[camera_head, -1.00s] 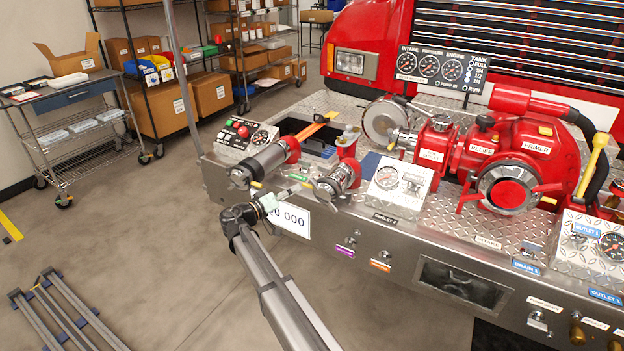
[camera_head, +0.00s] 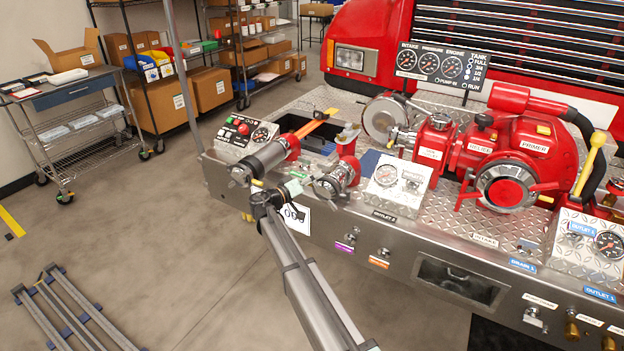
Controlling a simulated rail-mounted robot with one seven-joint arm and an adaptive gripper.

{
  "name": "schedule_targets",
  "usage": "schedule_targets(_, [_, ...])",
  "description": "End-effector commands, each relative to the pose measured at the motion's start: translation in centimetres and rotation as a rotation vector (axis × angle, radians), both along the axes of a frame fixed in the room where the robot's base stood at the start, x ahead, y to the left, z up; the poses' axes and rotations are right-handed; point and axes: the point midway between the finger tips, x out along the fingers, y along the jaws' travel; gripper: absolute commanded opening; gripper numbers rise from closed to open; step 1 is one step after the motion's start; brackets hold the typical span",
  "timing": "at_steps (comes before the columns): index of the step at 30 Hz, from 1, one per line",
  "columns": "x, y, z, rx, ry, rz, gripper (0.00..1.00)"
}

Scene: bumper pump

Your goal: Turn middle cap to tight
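Two metal-capped outlets with red bodies stick out at the left of the truck's bumper. The nearer, right-hand one has a round metal cap (camera_head: 328,187) with lugs, and it appears to be the middle cap. The other outlet, with a long grey barrel, has its cap (camera_head: 240,175) further left. A large red-centred intake cap (camera_head: 508,193) sits to the right on the pump. My gripper (camera_head: 299,198) is just left of the middle cap, close to its front face. Contact cannot be made out. Its fingers are small and partly blend with the cap, so their opening is unclear.
A white number placard (camera_head: 296,218) hangs behind my gripper, partly covered. A gauge panel (camera_head: 398,182) stands right of the middle cap, and a control box (camera_head: 245,135) lies behind the left outlet. Open floor (camera_head: 190,260) lies in front of the bumper.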

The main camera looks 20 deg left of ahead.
Motion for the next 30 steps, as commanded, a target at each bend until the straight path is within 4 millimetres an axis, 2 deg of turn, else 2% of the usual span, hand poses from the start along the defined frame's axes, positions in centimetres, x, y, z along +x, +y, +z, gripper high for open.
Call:
schedule_targets(1, [0.0, 0.0, 0.0, 0.0, 0.0, 0.0, 0.26])
schedule_targets(3, [0.0, 0.0, 0.0, 0.0, 0.0, 0.0, 0.01])
schedule_targets(4, [0.0, 0.0, 0.0, 0.0, 0.0, 0.0, 0.0])
schedule_targets(17, [-0.1, -0.2, -0.1, 0.035, -0.007, 0.0, 0.0])
schedule_targets(30, [-0.3, -1.8, 0.3, 0.296, -0.052, 0.0, 0.0])
